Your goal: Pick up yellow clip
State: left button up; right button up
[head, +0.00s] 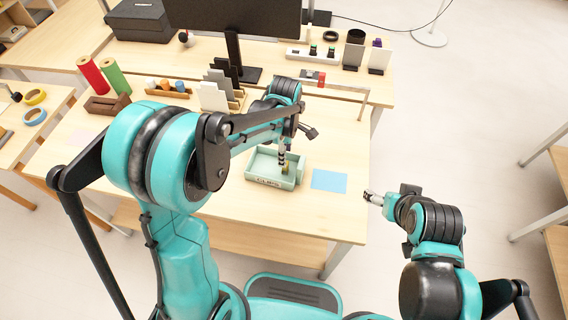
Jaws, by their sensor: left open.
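A pale green tray (262,166) with a CLIPS label on its front stands on the wooden table in the head view. A small yellow-green thing (286,169), perhaps the yellow clip, shows in the tray's right part. Its shape is too small to tell. My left gripper (283,161) points down over the tray, open, with its fingertips just above or beside this thing. I cannot tell whether they touch it. The fingers partly hide the tray's inside. My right gripper (373,197) is off the table's right edge, away from the tray; its jaw opening is unclear.
A blue sheet (329,180) lies right of the tray. A wooden organizer (222,98) and a monitor (245,18) stand behind. Red (92,75) and green (115,77) rolls stand at the left. The table's right front corner is clear.

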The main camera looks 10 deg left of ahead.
pick_arm(q)
notch_tip(320, 180, down, 7)
jog(key=b, duration=0.3)
jog(key=shift+w+r, duration=0.1)
jog(key=shift+r, duration=0.1)
jog(key=shift+c, duration=0.3)
grip_shut()
